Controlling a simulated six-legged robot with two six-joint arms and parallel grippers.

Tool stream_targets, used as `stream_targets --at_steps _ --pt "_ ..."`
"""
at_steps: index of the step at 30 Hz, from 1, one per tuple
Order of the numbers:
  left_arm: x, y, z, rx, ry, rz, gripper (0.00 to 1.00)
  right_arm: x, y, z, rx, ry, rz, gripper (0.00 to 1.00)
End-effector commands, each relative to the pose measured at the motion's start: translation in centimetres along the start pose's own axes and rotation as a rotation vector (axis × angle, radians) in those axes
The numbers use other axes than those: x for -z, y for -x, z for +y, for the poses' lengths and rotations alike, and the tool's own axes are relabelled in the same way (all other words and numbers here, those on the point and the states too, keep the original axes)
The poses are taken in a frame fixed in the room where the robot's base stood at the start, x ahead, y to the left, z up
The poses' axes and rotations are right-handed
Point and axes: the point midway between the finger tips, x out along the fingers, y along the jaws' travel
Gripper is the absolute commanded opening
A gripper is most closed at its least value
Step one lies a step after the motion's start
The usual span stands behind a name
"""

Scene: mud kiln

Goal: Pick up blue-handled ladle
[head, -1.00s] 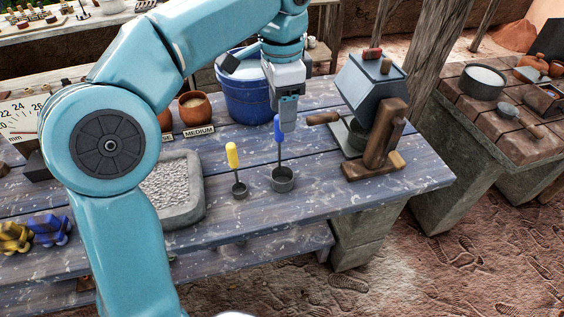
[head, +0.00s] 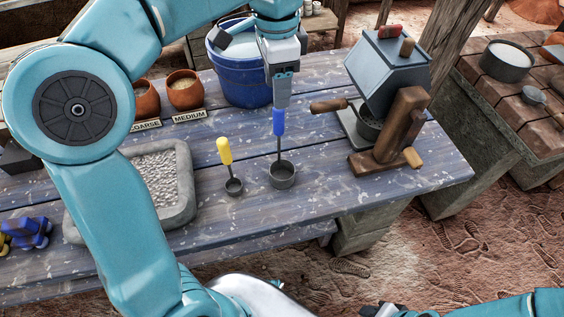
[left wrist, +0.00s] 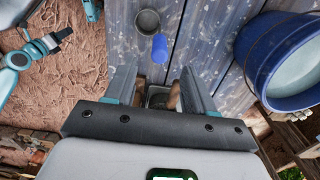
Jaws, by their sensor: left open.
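The blue-handled ladle stands on the blue-grey plank table, its blue handle (head: 278,121) pointing up and its round grey cup (head: 283,176) resting on the wood. In the left wrist view the blue handle (left wrist: 159,48) and cup show ahead of the fingers. My left gripper (head: 282,100) points down just above the handle's top; the two overlap closely in the head view. In the left wrist view its fingers (left wrist: 158,75) are apart, with nothing held. The handle appears beyond the fingertips, not between them. My right arm shows at the head view's lower right; its jaws are unclear.
A yellow-handled ladle (head: 225,152) stands close on the left. A blue bucket (head: 240,82) is behind, and a grey mill with wooden handles (head: 385,85) stands right. A stone tray of gravel (head: 182,205) lies left. The table front (head: 330,190) is clear.

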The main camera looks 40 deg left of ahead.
Motion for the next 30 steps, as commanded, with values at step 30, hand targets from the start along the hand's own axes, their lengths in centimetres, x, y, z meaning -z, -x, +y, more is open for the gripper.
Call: stream_targets --at_steps 30 --pt "0.1 -10.8 -0.2 0.000 0.000 0.001 0.51 0.1 -2.2 0.8 0.000 0.001 0.000 0.43"
